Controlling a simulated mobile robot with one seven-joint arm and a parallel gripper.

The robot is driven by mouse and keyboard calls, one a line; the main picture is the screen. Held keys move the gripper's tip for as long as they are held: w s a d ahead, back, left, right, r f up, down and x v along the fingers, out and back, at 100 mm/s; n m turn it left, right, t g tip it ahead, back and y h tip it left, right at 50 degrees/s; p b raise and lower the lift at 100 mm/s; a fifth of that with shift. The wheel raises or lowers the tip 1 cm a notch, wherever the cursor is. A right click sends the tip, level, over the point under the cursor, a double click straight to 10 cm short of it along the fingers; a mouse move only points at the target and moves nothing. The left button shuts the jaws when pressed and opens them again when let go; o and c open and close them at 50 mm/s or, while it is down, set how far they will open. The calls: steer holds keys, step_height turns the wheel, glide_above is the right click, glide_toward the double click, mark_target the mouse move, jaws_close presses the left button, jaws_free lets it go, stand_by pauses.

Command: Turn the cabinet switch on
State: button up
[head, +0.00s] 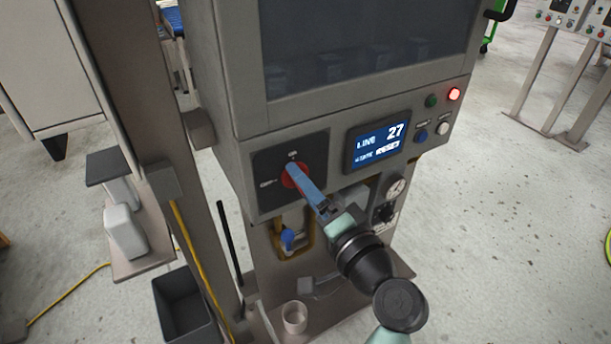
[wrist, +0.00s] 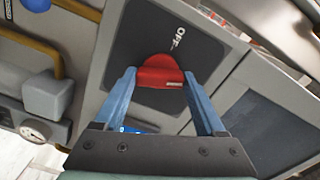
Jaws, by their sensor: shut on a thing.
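The cabinet switch is a red rotary knob (head: 289,182) on a dark square plate (head: 262,166) at the lower left of the grey cabinet's front. It also shows in the wrist view as a red knob (wrist: 162,72), with the word OFF on the plate (wrist: 195,45) beyond it. My gripper (head: 293,168) has its blue fingers at the knob. In the wrist view my gripper (wrist: 159,76) has one finger on each side of the knob, shut on it. The fingers partly hide the knob, and I cannot tell exactly which way it points.
A display (head: 377,145) reads LINE 27. Beside it, a red lamp (head: 454,94) is lit and a green one (head: 431,101) looks dark. A gauge (head: 396,187) sits below. A post (head: 150,110) stands close on the left, with a dark bin (head: 183,300) at its foot.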

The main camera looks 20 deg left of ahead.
steer(key=shift+m+p, duration=1.35)
steer(key=shift+m, duration=0.75)
steer(key=o, duration=1.3)
steer(key=shift+d, duration=0.1)
steer(key=b+v, duration=0.2)
steer(key=v, duration=1.1)
